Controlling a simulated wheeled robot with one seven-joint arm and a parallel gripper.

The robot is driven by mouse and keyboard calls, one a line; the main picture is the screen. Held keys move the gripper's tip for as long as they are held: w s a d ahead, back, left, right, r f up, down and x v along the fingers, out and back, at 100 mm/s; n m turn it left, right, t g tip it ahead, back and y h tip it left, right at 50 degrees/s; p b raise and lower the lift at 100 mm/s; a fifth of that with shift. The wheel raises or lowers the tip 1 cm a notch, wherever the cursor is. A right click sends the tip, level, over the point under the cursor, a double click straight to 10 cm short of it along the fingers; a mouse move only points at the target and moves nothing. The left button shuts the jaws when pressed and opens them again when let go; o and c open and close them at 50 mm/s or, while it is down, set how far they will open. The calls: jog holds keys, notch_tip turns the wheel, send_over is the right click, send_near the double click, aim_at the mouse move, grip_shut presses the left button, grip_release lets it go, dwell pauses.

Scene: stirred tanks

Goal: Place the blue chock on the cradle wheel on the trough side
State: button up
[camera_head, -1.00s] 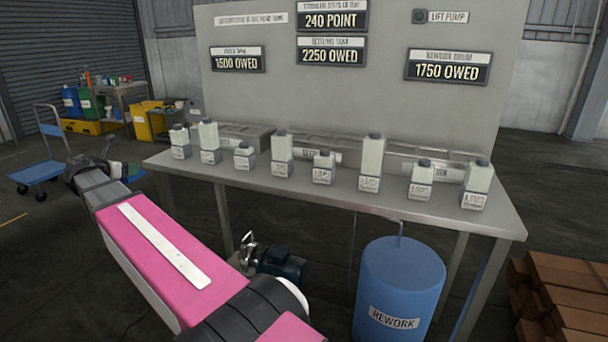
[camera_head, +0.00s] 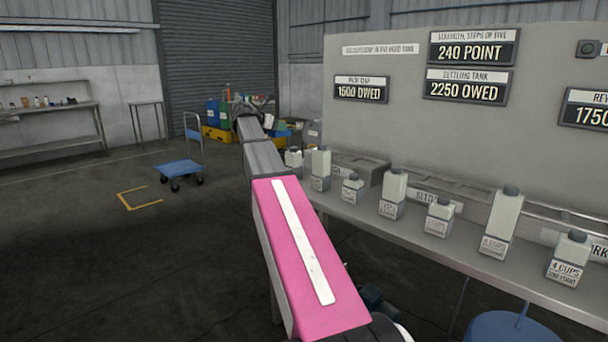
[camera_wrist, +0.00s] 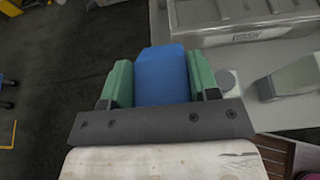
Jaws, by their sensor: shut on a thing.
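In the wrist view, the blue chock (camera_wrist: 161,78) is held between the two green fingers of my gripper (camera_wrist: 160,84). The fingers press on its left and right sides. The chock is over dark floor, beside the bench edge as seen from above. A grey trough (camera_wrist: 240,38) with a label lies at the top right of the wrist view. In the head view, grey troughs (camera_head: 358,168) stand along the back of the bench behind the bottles. The gripper end is far off along my arm and hard to make out there. I cannot make out a cradle wheel in either view.
A blue trolley (camera_head: 180,170) stands on the floor at left. Yellow and blue containers (camera_head: 213,115) are at the back. The left floor is mostly clear.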

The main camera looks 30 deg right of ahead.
notch_tip(320, 180, down, 17)
jog(key=shift+r, duration=0.2)
dwell(0.3)
jog(key=shift+f, duration=0.1)
jog(key=o, duration=0.7)
